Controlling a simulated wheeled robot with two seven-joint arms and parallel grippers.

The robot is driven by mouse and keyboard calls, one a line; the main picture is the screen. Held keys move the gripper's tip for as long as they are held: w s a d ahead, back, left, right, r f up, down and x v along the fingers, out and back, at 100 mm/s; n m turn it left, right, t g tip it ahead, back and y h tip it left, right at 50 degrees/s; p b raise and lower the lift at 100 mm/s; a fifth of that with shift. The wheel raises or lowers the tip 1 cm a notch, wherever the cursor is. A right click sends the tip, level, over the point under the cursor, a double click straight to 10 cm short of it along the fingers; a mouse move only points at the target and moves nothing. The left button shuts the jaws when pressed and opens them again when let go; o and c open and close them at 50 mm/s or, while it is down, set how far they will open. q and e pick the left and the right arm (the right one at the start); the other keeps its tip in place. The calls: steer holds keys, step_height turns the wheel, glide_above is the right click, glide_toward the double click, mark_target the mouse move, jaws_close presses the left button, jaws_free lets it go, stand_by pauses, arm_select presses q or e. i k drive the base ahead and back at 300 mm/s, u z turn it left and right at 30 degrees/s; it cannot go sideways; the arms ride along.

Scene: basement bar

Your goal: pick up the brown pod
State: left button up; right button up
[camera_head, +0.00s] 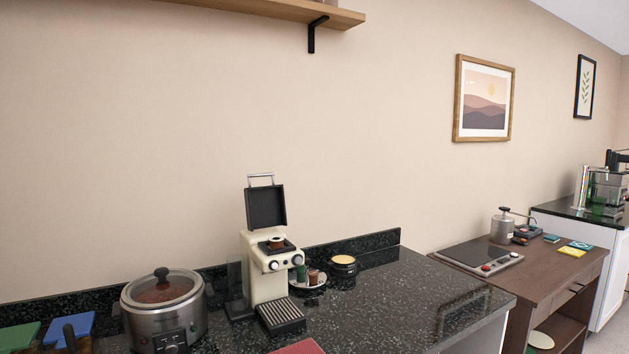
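A small brown pod (314,277) stands on a pale plate (294,285) on the dark speckled counter, just right of the coffee machine. A green pod (301,272) stands beside it on its left. The cream coffee machine (258,277) has its black lid raised, and a small gold-rimmed round piece (276,242) sits in its top; I cannot tell whether that is a pod. Neither of my grippers is in view.
A silver slow cooker (164,315) stands left of the machine. A round black pot (343,265) with a tan top is right of the plate. The right part of the counter (420,300) is clear. A brown table (545,275) stands beyond it.

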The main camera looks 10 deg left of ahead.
mark_target(276, 242)
steer(key=u, duration=0.15)
steer(key=i, duration=0.95)
steer(key=u, duration=0.6)
